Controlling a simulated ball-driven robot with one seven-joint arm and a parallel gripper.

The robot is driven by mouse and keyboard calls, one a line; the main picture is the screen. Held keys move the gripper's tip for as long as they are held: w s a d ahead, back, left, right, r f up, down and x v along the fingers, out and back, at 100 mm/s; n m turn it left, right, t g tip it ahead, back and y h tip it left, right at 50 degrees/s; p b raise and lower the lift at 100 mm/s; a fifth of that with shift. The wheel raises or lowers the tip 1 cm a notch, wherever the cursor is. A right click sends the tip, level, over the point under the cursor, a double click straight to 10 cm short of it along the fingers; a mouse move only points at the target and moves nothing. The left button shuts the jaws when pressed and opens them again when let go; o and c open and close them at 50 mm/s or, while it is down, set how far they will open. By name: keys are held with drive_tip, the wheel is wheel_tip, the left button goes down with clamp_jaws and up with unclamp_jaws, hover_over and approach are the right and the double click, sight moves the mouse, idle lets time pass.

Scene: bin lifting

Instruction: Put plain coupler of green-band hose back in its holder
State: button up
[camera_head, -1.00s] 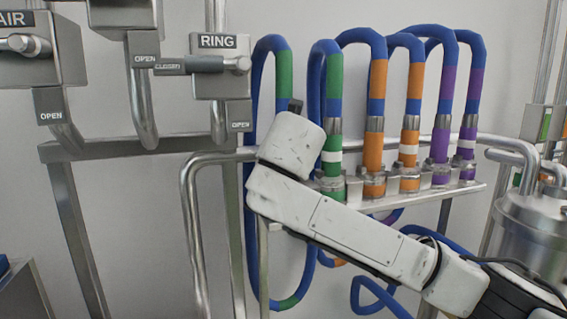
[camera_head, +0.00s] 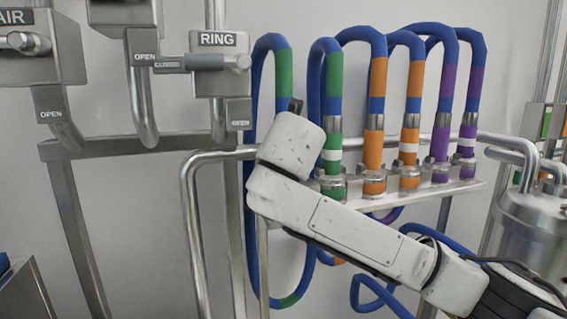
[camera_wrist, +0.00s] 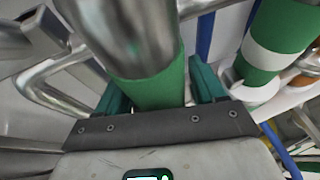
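The green-band hose (camera_head: 283,72) arches at the left end of the hose row and runs down behind my arm. Its plain coupler (camera_wrist: 158,88), green below a shiny metal sleeve, fills the middle of the wrist view. My gripper (camera_wrist: 160,85) has a teal finger on each side of the green part and appears shut on it. In the head view my wrist hides the gripper and this coupler. The white-banded green coupler (camera_head: 332,152) stands upright in its holder just to the right; it also shows in the wrist view (camera_wrist: 262,62). The plain coupler's holder cannot be made out.
Orange couplers (camera_head: 374,150) and purple couplers (camera_head: 440,150) stand in the holder rail (camera_head: 425,193) further right. A bent steel pipe (camera_head: 190,215) is left of my wrist. The RING valve box (camera_head: 220,72) is up left. A steel vessel (camera_head: 530,230) stands at right.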

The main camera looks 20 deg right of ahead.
drive_tip(key=shift+o, duration=0.8)
drive_tip(key=b+v, duration=0.3)
drive_tip(key=v, duration=0.7)
drive_tip(key=shift+s, duration=0.35)
drive_tip(key=shift+a+r, duration=0.1)
